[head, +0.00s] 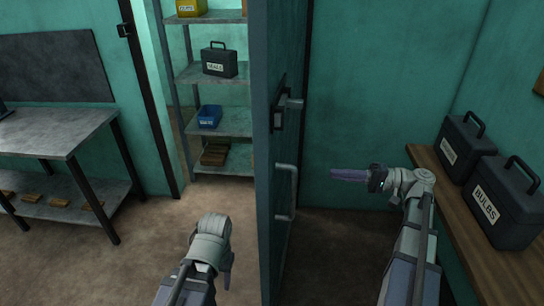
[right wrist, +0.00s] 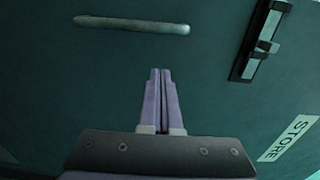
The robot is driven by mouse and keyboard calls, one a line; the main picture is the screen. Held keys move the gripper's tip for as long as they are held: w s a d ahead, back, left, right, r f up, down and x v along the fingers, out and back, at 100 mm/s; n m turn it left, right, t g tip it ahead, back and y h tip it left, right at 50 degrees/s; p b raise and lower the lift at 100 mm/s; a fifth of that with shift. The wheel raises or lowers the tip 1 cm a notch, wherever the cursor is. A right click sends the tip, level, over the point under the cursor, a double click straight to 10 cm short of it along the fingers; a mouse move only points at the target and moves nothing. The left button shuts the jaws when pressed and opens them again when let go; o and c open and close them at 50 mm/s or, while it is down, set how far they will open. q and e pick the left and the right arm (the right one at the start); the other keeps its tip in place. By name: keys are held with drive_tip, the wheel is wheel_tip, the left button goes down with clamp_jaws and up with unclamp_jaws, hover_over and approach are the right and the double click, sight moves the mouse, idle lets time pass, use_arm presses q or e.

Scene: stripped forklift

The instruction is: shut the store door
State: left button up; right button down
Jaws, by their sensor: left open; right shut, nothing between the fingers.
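The store door (head: 262,200) stands open in the head view, seen nearly edge-on and swung out towards me. Its right face carries a bar handle (head: 292,192) and, above it, a latch (head: 279,112). The right wrist view shows the door face with the handle (right wrist: 130,24), the latch (right wrist: 258,48) and a STORE label (right wrist: 290,138). My right gripper (head: 334,175) is shut and empty, to the right of the door, pointing at its face. Its closed fingers (right wrist: 160,72) also show in the right wrist view, below the handle. My left gripper (head: 227,272) is open, left of the door, its fingers partly hidden.
The doorway has a dark post (head: 150,100) with a small catch (head: 124,30). Inside are shelves (head: 215,123) with boxes and a blue bin (head: 209,116). A metal table (head: 60,132) stands left. A wooden bench (head: 480,235) with dark cases (head: 500,205) stands right.

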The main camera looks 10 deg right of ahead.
sight(289, 167)
drive_tip(key=x, duration=1.4)
drive_tip(key=shift+w+r, duration=0.15)
drive_tip(key=shift+r, duration=0.25)
